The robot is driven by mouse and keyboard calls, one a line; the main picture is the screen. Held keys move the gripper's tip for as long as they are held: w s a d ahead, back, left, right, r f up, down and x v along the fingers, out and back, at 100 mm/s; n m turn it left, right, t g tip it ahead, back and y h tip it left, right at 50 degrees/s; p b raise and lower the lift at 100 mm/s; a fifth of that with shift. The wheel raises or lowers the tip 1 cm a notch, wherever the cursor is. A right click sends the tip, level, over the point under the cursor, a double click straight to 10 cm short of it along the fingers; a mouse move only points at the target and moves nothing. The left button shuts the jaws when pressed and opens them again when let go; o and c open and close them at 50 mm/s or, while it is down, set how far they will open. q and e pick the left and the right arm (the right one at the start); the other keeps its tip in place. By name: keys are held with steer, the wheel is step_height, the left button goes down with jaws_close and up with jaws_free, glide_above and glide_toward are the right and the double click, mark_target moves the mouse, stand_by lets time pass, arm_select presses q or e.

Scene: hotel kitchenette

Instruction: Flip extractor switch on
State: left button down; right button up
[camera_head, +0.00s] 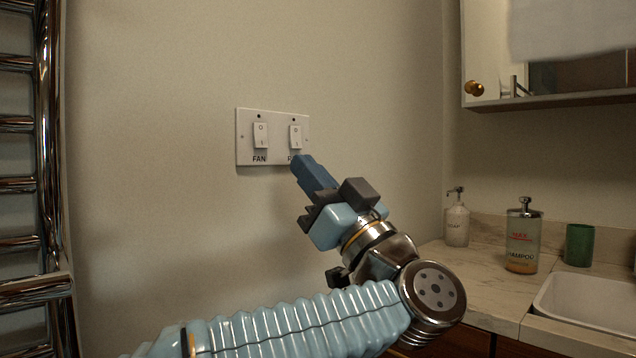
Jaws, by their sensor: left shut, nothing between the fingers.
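A white wall plate (277,138) with two rocker switches is on the wall. The left switch (260,136) has the label FAN under it. The right switch (295,137) has a label that my gripper partly covers. My left gripper (298,163) is shut and empty, with its blue fingertips at the lower right of the plate, just below the right switch. I cannot tell whether the fingertips touch the plate. My right gripper is not in view.
A chrome towel rail (48,200) stands at the left. At the right, a counter (470,270) holds a soap bottle (457,222), a shampoo bottle (523,238), a green cup (579,245) and a sink (590,300). A cabinet (560,101) hangs above. The wall around the plate is clear.

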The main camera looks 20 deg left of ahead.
mark_target(261, 142)
arm_select(q)
steer(key=a+r, duration=0.1)
steer(key=a, duration=0.1)
steer(key=w+a, duration=0.1)
steer(key=a, duration=0.1)
steer(key=w+a+r, duration=0.1)
steer(key=a, duration=0.1)
steer(key=shift+w+a+r+p, duration=0.15)
steer(key=shift+w+r+p, duration=0.1)
steer(key=shift+r+p, duration=0.1)
steer(key=shift+w+a, duration=0.2)
steer(key=shift+a, duration=0.3)
steer(key=shift+w+a+f+y+b, duration=0.15)
steer(key=shift+a+f+y+b, duration=0.25)
steer(key=shift+b, duration=0.35)
steer(key=shift+d+r+p, duration=0.1)
steer(key=shift+r+p, duration=0.15)
steer(key=shift+p, duration=0.05)
